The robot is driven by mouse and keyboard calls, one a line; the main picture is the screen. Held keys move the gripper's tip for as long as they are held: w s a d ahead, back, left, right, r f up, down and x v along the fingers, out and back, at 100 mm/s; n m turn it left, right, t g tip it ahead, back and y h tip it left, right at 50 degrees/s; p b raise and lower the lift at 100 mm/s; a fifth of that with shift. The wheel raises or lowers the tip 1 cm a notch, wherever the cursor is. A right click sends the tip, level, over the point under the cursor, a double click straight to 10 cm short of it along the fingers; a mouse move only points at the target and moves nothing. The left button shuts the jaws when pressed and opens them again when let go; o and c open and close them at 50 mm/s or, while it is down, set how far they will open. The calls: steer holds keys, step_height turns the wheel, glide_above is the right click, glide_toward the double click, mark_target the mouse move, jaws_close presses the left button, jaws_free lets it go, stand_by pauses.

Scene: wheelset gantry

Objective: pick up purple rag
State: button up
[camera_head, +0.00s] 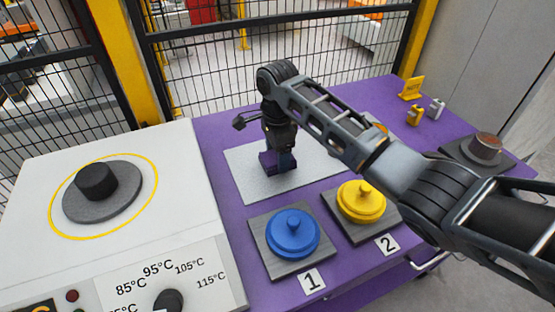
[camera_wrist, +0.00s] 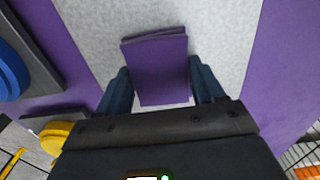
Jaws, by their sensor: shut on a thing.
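The purple rag (camera_wrist: 158,68) is a folded flat piece between the two fingers of my gripper (camera_wrist: 160,88) in the wrist view. The fingers touch its left and right sides. In the head view my gripper (camera_head: 280,162) points down over the light grey mat (camera_head: 248,180), shut on the rag (camera_head: 267,161), which shows partly behind the fingers. I cannot tell whether the rag touches the mat.
A blue lid (camera_head: 292,235) on plate 1 and a yellow lid (camera_head: 361,203) on plate 2 stand in front of the mat. A white heater (camera_head: 180,215) with a dark knobbed disc (camera_head: 102,190) is at left. Small yellow items (camera_head: 412,88) stand at the back right. A mesh fence (camera_head: 250,60) runs behind.

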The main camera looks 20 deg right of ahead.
steer(key=shift+c, duration=1.3)
steer(key=shift+r, duration=0.5)
step_height(320, 180, up, 3)
steer(key=shift+a+f, duration=0.1)
steer(key=shift+f, duration=0.1)
steer(key=s+d+r+p, duration=0.4)
steer(key=d+r, duration=0.3)
steer(key=d, duration=0.3)
steer(key=shift+s+d+r+p, duration=0.2)
steer(key=shift+s+p, duration=0.1)
steer(key=shift+s, duration=0.55)
